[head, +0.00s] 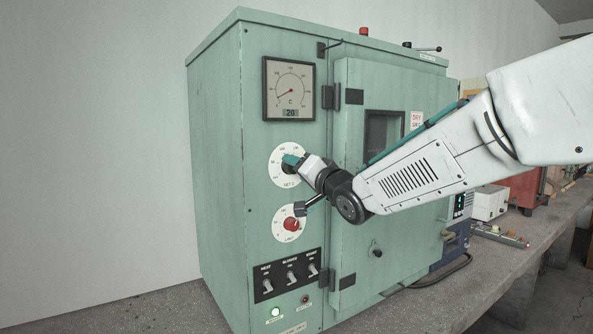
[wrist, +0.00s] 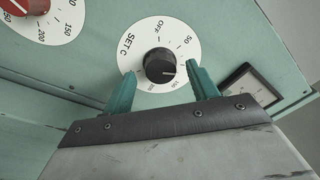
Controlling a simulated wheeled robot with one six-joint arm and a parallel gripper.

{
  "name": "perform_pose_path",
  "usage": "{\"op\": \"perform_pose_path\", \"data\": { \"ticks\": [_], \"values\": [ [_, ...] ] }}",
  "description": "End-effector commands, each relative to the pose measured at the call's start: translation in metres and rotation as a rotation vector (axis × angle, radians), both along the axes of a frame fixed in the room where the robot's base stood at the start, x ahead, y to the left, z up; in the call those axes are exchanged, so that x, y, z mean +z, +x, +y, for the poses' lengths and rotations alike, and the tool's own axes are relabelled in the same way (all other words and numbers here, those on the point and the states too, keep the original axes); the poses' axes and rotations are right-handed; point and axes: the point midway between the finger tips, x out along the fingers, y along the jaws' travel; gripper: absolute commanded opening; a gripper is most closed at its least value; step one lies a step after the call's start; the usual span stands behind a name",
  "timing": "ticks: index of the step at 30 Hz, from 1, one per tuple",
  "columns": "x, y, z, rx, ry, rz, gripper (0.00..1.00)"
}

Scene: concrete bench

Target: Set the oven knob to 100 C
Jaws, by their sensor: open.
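The oven (head: 222,160) is a tall pale green cabinet. Its black SET C knob (wrist: 160,64) sits on a white dial (wrist: 124,52) marked OFF and 50, with higher numbers small and hard to read near my fingers. A pale mark on the knob seems to point right in the wrist view, past the 50. My gripper (wrist: 161,69) is open, one teal finger on each side of the knob, with a visible gap on both sides. In the head view my gripper (head: 291,160) covers much of the knob and part of the dial (head: 276,170).
A red limit knob (head: 291,224) on a second white dial is just below, also in the wrist view at upper left (wrist: 32,5). A gauge (head: 289,89) above reads 20. Several switches (head: 290,277) are lower down. The oven door (head: 350,130) is right.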

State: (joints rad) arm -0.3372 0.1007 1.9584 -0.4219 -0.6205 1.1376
Motion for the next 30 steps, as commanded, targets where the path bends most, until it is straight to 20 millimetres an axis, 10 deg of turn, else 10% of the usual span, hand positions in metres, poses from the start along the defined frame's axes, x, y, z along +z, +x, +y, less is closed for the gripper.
{"op": "perform_pose_path", "data": {
  "ticks": [12, 25, 30],
  "values": [
    [-0.005, -0.052, -0.033, 0.0, 0.0, 0.0, 0.58],
    [-0.008, -0.055, -0.036, -0.003, -0.02, -0.007, 0.58],
    [-0.056, -0.049, -0.053, -0.091, -0.25, 0.098, 0.58]
  ]
}}
